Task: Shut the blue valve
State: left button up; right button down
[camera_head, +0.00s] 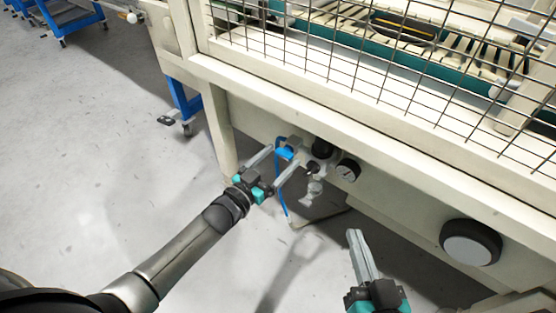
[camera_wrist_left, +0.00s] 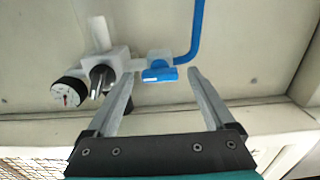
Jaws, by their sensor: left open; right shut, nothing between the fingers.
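The blue valve (camera_head: 285,153) sits on the pneumatic fitting on the cream machine's side. In the left wrist view the blue valve handle (camera_wrist_left: 160,75) lies crosswise on a white body, with a blue hose running up from it. My left gripper (camera_head: 283,157) is open in front of the valve. In the left wrist view its fingertips (camera_wrist_left: 160,72) appear on either side of the handle; I cannot tell whether they reach around it or stop short. My right gripper (camera_head: 356,233) is shut and empty, below and right of the valve.
A pressure gauge (camera_head: 348,170) and black knob (camera_head: 321,148) sit right of the valve. A large round black-rimmed knob (camera_head: 470,243) is farther right. Wire mesh (camera_head: 400,80) guards the conveyor above. Floor on the left is clear; blue carts (camera_head: 70,18) stand far back.

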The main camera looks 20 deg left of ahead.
pick_arm(q)
jog(key=c, duration=1.4)
